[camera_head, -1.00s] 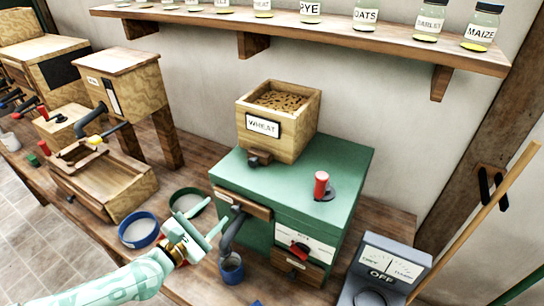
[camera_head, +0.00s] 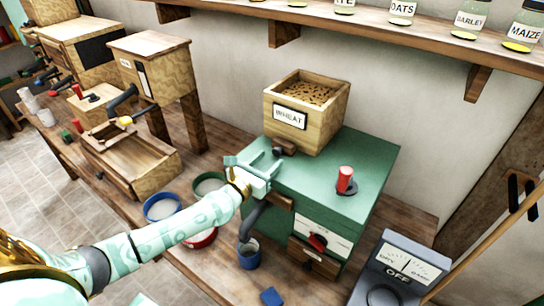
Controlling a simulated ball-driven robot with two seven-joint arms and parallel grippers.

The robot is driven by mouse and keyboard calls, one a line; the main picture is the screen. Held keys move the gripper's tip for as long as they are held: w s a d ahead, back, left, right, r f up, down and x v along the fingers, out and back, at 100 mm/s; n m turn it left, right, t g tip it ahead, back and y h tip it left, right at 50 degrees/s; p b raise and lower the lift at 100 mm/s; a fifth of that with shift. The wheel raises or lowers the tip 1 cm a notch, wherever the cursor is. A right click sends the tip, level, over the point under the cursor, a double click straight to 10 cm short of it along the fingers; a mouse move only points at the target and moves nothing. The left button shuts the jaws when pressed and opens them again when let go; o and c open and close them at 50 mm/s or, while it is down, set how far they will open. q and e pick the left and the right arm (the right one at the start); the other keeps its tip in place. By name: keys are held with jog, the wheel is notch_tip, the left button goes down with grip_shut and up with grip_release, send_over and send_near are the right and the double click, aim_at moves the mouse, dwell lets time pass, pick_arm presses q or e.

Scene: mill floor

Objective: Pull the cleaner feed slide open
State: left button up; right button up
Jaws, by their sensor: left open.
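The green cleaner box (camera_head: 360,180) stands on the wooden bench. A wooden hopper of grain labelled WHEAT (camera_head: 328,120) sits on its top. A small dark slide knob (camera_head: 284,147) sticks out at the hopper's lower front and looks pushed in close to it. My left gripper (camera_head: 262,158) is open and empty, over the front left edge of the green box. Its fingers are just short of the knob, to its left and below; I cannot tell whether they touch. The gripper partly hides the wooden piece and grey spout on the box's front. My right gripper is out of view.
A red knob (camera_head: 346,178) stands on the green top. A blue cup (camera_head: 249,254) is under the spout, with round pans (camera_head: 163,208) to the left. A grey meter reading OFF (camera_head: 396,268) stands at right. A shelf of jars (camera_head: 400,22) runs above.

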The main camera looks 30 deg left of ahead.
pick_arm(q)
jog(key=shift+w+d, duration=0.15)
jog(key=shift+w, duration=1.2)
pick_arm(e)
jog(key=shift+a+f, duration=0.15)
